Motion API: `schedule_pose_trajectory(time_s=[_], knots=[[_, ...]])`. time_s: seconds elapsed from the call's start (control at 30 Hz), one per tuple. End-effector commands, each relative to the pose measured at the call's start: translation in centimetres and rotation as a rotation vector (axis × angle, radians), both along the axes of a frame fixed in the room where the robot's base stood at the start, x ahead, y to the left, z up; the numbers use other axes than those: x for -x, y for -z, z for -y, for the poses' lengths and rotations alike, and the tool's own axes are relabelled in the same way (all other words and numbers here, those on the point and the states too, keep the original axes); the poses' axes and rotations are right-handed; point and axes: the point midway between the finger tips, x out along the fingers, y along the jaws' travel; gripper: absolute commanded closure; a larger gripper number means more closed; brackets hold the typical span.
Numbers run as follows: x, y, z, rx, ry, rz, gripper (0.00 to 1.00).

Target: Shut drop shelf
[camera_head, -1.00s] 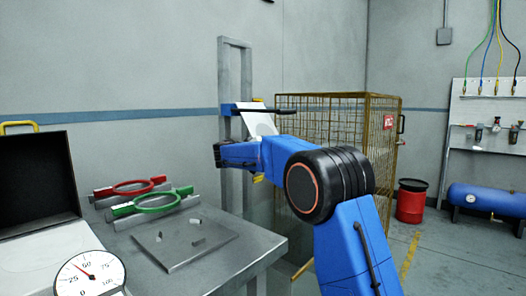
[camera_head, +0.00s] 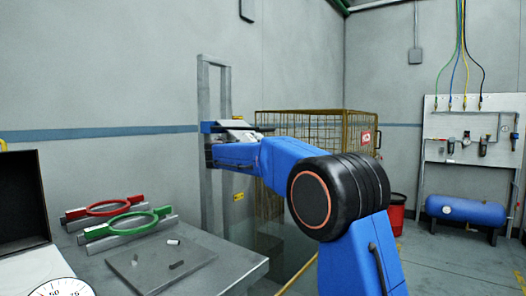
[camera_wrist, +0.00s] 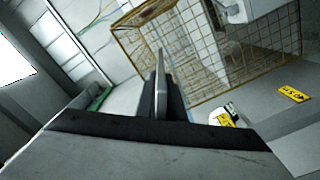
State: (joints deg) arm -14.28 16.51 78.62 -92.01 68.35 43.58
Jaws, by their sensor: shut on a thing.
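The panel looks thin and almost edge-on. A broad grey surface covers the bottom there.
A wire cage (camera_head: 312,127) stands right behind my arm. A metal table (camera_head: 225,255) at the left holds a red ring (camera_head: 103,207), a green ring (camera_head: 128,223) and a plate with small parts. A blue tank (camera_head: 467,208) is at the far right.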

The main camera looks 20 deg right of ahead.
Motion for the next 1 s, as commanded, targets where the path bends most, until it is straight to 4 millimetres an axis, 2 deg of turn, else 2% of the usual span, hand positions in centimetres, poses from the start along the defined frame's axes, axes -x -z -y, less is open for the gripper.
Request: schedule_pose_trajectory(time_s=[0.23, 0.3, 0.33, 0.73, 0.87, 1.0], knots=[[0.1, -0.2, 0.0, -0.002, 0.000, 0.005, 1.00], [0.1, -0.2, 0.0, -0.002, 0.000, 0.005, 0.77], [0.1, -0.2, 0.0, -0.001, 0.000, 0.004, 0.75], [0.4, -0.1, -0.5, -0.001, -0.001, 0.002, 0.75], [1.3, -0.2, -1.9, -0.001, -0.003, 0.003, 0.75], [2.9, -0.2, -4.1, 0.000, -0.003, 0.002, 0.75]])
